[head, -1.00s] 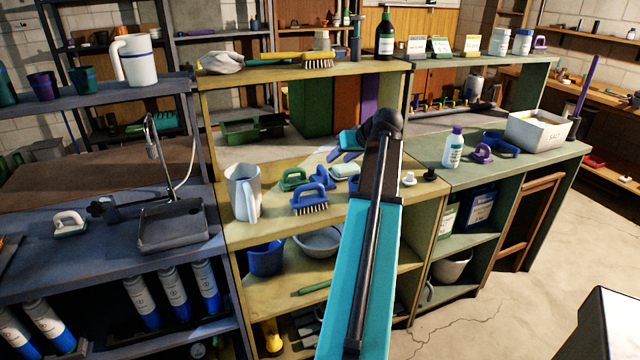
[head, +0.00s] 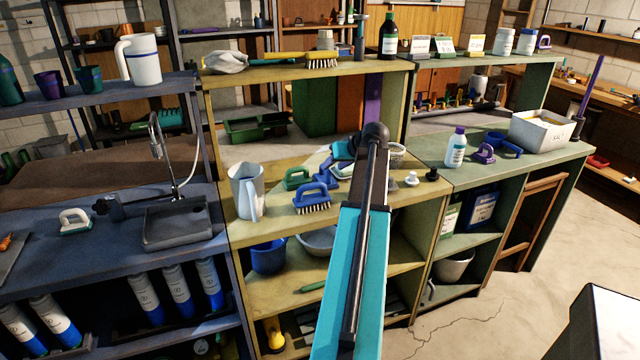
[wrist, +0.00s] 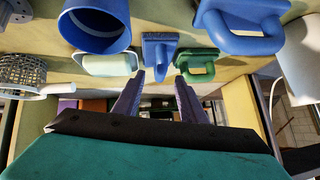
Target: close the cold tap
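A sink (head: 178,226) with a tall grey spray faucet (head: 156,137) stands on the dark counter at the left in the head view. A dark fitting (head: 112,207), possibly a tap handle, sits just left of the sink. I cannot tell which part is the cold tap or how it is set. My gripper (wrist: 160,78) shows two purple fingers, apart, with nothing clearly held between them. It is over the yellow bench, well to the right of the sink. In the head view my arm mostly hides it.
Near my fingers in the wrist view are a blue squeegee (wrist: 159,50), green brush (wrist: 197,65), sponge (wrist: 106,65) and blue container (wrist: 94,25). A pale jug (head: 245,190) and blue brush (head: 311,198) stand between my arm and the sink. A white-handled brush (head: 75,221) lies left.

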